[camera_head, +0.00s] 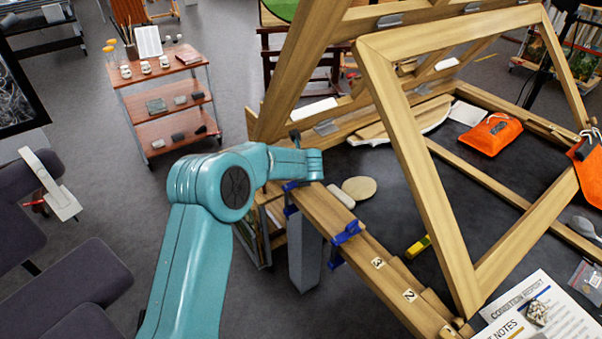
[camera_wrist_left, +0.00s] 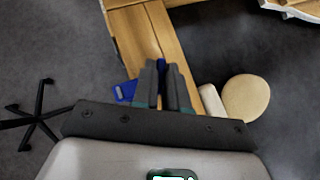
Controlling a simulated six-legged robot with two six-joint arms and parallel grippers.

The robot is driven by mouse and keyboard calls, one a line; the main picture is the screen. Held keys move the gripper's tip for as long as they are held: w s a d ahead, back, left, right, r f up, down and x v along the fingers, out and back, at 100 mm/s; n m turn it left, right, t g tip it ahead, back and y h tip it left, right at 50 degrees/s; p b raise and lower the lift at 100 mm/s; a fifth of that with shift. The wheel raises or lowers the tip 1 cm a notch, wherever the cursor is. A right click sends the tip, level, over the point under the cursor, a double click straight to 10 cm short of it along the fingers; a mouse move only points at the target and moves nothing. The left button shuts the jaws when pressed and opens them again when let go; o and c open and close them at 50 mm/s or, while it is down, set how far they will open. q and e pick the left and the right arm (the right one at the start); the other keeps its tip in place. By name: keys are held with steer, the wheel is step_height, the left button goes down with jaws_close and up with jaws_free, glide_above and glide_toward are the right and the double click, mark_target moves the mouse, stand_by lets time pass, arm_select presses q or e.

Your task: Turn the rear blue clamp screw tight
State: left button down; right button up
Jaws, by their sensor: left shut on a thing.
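The rear blue clamp (camera_head: 291,187) sits on the edge of the wooden rail at the left of the easel-like frame. It is mostly hidden by the end of my left arm in the head view. In the left wrist view, part of the blue clamp (camera_wrist_left: 125,91) shows left of the fingers. The fingertips are hidden in the head view. A second blue clamp (camera_head: 346,233) sits farther forward on the rail. My right gripper is not in view.
The wooden frame (camera_head: 410,150) rises right of my arm. A cream round pad (camera_head: 359,188) and a pale block (camera_head: 340,196) lie beside the rail. A yellow item (camera_head: 418,246) and number tags lie farther forward. A shelf cart (camera_head: 165,95) stands back left.

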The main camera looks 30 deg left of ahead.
arm_select(q)
steer(key=shift+s+a+m+t+h, duration=0.1)
steer(key=shift+s+m+t+h, duration=0.1)
steer(key=shift+m+t+h, duration=0.6)
steer(key=shift+m+p, duration=0.6)
steer(key=shift+m, duration=0.1)
steer(key=m+h+p, duration=0.1)
steer(key=p, duration=0.1)
steer(key=m+h+p, duration=0.1)
steer(key=p, duration=0.1)
steer(key=m+h+p, duration=0.1)
steer(key=m+p, duration=0.1)
steer(key=shift+a+r+t+h, duration=0.2)
steer(key=shift+a+t+h, duration=0.05)
steer(key=shift+t+h, duration=0.05)
steer(key=shift+m+p, duration=0.3)
steer(key=shift+m, duration=0.1)
steer(key=shift+f+m+h, duration=0.2)
steer(key=shift+m+h, duration=0.1)
steer(key=shift+h, duration=0.2)
steer(key=shift+f+m+h+b, duration=0.15)
steer(key=shift+m+h+b, duration=0.2)
steer(key=shift+m+h, duration=0.2)
steer(key=shift+a+m+h, duration=0.1)
steer(key=shift+m+h, duration=0.45)
steer(key=shift+m, duration=0.4)
steer(key=c, duration=1.2)
jaws_free()
